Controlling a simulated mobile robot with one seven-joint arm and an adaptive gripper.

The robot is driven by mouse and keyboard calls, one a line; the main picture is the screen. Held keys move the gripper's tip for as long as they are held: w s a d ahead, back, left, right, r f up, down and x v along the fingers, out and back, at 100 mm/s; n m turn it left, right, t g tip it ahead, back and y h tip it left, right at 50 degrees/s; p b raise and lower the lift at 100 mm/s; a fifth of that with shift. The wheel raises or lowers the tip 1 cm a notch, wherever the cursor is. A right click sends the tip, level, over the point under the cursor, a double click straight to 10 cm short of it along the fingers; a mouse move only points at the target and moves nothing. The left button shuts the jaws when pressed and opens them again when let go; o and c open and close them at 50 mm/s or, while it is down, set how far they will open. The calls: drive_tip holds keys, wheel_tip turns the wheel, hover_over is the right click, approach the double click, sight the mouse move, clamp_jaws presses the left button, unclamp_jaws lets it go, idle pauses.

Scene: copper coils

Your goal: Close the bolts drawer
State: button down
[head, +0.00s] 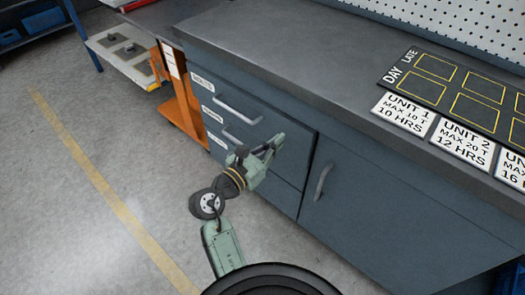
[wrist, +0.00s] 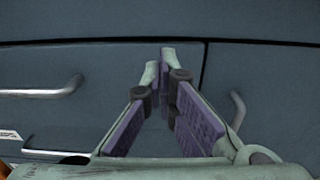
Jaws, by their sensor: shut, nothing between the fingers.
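A stack of drawers is set in the dark blue-grey cabinet, left of a cupboard door. The upper drawer (head: 269,127) has a bar handle (head: 237,108) and a white label (head: 202,83). A second handle (head: 240,139) and two more labels sit below. The labels are too small for me to tell which drawer is bolts. No drawer front clearly stands out from the others. My gripper (head: 274,145) is shut and empty in front of the drawers' right side. In the wrist view its fingertips (wrist: 164,54) overlap the drawer's right edge; I cannot tell whether they touch it.
The cupboard door (head: 390,220) with an upright handle (head: 322,182) is right of the drawers. The grey worktop (head: 300,50) above carries a dark board (head: 430,75) and unit cards. An orange stand (head: 181,100) is at the left. The floor (head: 60,200) at left is clear.

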sight(295, 125)
drive_tip(key=shift+x, duration=2.75)
drive_tip(key=shift+r+p, duration=0.1)
drive_tip(key=shift+p, duration=0.3)
